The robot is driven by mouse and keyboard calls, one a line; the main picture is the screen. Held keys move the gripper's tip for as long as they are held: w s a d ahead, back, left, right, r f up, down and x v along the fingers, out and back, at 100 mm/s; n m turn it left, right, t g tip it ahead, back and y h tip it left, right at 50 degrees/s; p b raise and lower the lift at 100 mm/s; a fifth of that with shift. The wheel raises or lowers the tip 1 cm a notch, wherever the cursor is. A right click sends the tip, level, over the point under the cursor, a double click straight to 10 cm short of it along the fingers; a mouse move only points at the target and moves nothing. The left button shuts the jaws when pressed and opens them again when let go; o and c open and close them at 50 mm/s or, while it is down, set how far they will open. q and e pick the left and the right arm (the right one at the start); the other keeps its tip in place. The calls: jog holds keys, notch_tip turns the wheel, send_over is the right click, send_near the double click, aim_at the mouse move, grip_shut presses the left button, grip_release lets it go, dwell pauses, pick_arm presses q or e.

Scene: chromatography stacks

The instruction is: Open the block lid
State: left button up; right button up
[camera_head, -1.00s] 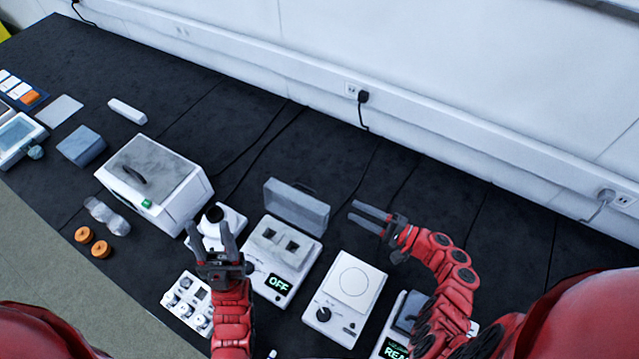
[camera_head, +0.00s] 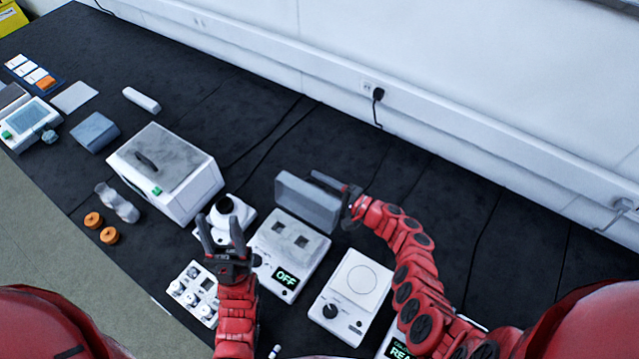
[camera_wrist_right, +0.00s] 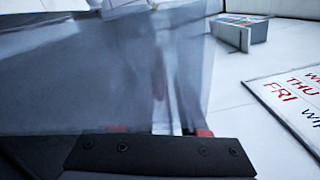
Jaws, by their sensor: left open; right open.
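The block heater (camera_head: 289,247) is a white unit with a grey block, two dark wells and a green "OFF" display. Its grey lid (camera_head: 307,204) stands upright along the back edge of the block, leaving the wells uncovered. My right gripper (camera_head: 332,183) is open behind the lid, with its fingers partly hidden by it. In the right wrist view the translucent grey lid (camera_wrist_right: 90,85) fills the left and middle. I cannot tell whether the fingers touch it. My left gripper (camera_head: 221,235) is open and empty, in front of the heater's left side.
A white box with a grey top (camera_head: 165,172) stands to the left. A white stirrer plate (camera_head: 350,296) stands right of the heater. A small white rack (camera_head: 193,293) lies near my left gripper. The dark bench behind is clear apart from cables.

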grip_shut()
jog(key=shift+r, duration=0.1)
dwell(1.2)
